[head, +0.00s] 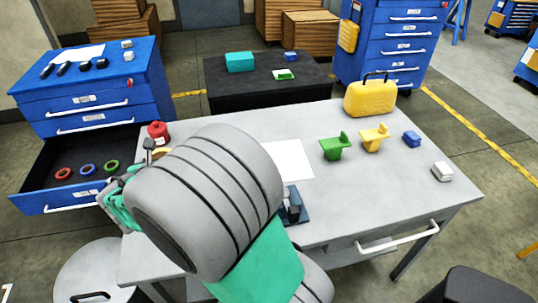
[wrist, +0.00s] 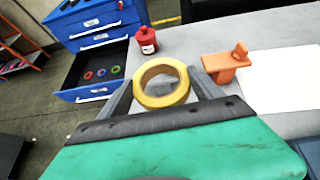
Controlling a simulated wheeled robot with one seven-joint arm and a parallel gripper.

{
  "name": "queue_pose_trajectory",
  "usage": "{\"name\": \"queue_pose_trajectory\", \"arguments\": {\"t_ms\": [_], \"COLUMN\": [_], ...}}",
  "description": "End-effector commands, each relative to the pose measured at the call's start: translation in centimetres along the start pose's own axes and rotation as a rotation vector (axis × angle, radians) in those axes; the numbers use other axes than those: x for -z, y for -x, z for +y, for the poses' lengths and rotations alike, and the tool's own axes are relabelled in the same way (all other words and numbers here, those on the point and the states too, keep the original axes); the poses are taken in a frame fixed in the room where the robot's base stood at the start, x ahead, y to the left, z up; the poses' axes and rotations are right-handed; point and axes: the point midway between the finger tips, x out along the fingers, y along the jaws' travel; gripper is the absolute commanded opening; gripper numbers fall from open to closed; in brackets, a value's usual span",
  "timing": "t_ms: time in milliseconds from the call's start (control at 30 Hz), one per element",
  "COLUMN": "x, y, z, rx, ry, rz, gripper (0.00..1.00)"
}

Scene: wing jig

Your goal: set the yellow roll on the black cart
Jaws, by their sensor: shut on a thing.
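The yellow roll (wrist: 160,101) is a ring held between the two fingers of my gripper (wrist: 162,86), seen in the wrist view. My gripper is shut on it, above the left part of the grey table. In the head view my arm hides most of the gripper, and I cannot make out the roll clearly. The black cart (head: 240,100) stands behind the table in the head view. A teal box (head: 240,62), a small blue block (head: 291,57) and a green-and-white item (head: 284,74) are on its top, with bare space around them.
A red can (wrist: 146,40) and an orange bracket (wrist: 225,64) stand beyond the roll. The grey table (head: 330,205) also holds green (head: 334,147) and yellow (head: 372,138) brackets and a yellow case (head: 370,100). An open blue drawer (head: 45,198) juts out at left.

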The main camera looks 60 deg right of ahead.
Motion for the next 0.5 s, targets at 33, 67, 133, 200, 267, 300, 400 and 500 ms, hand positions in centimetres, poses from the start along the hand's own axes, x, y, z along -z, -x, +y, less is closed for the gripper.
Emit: {"name": "queue_pose_trajectory", "arguments": {"t_ms": [33,67,133,200,267,300,400,500], "x": [-0.5,-0.9,-1.4,-1.9,-2.0,-2.0,-1.6,-1.0], "y": [-1.3,-2.0,-3.4,-4.3,-4.6,-4.7,-4.2,-3.4], "z": [-2.6,-4.3,-8.5,-13.0,-16.8,-19.2,-24.1,-27.4], "rx": [0.088,0.146,0.291,0.444,0.578,0.664,0.853,0.988], "ry": [-0.044,-0.076,-0.154,-0.239,-0.312,-0.36,-0.465,-0.54], "rz": [0.003,0.003,0.004,0.002,0.003,0.001,0.0,0.0], "gripper": [0.34,0.34,0.34,0.34,0.34,0.34,0.34,0.34]}}
